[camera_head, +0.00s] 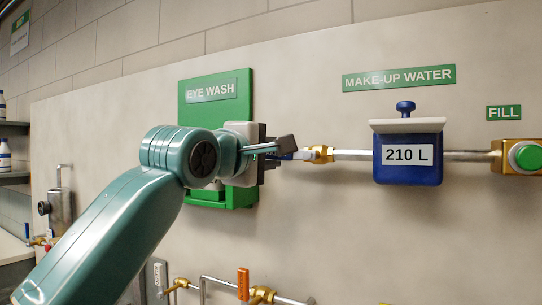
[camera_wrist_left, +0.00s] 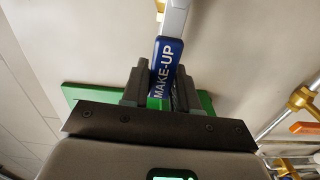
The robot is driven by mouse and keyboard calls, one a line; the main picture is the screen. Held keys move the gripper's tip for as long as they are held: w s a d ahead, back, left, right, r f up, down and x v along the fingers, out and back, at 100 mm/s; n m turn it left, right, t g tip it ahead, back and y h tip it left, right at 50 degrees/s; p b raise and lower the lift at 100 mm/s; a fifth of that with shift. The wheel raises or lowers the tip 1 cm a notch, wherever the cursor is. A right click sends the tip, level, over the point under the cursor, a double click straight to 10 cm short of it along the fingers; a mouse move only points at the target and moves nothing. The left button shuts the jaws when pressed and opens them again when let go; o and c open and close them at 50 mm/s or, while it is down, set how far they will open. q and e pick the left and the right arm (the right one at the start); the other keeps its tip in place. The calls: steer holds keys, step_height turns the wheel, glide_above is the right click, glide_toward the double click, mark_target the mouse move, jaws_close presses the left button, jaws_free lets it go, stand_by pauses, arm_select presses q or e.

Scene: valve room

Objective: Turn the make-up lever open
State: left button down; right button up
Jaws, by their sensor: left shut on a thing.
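The make-up lever (camera_wrist_left: 168,60) has a blue grip with white MAKE-UP lettering and a pale metal shank. My left gripper (camera_head: 284,149) is shut on the lever, in front of the wall panel. In the left wrist view the two dark fingers (camera_wrist_left: 161,88) stand on either side of the blue grip. My gripper hides part of the lever in the head view. My right gripper is out of view.
A blue 210 L meter (camera_head: 408,170) sits on the pipe right of the valve, below the MAKE-UP WATER sign (camera_head: 399,78). A green FILL button (camera_head: 526,156) is at far right. The green EYE WASH board (camera_head: 215,100) is behind my wrist. An orange-handled valve (camera_head: 243,284) is below.

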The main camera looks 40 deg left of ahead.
arm_select(q)
steer(key=shift+f+n, duration=0.3)
stand_by(0.4)
steer(key=c, duration=1)
jaws_free()
steer(key=shift+c, duration=0.2)
steer(key=shift+o, duration=0.5)
steer(key=shift+s, duration=0.15)
steer(key=shift+s+d+b, duration=0.1)
steer(key=shift+s+b, duration=0.1)
steer(key=shift+b, duration=0.2)
steer(key=b+v, duration=0.3)
steer(key=v, duration=1.2)
steer(key=shift+s, duration=0.4)
steer(key=shift+d+r, duration=0.1)
steer(key=shift+r, duration=0.05)
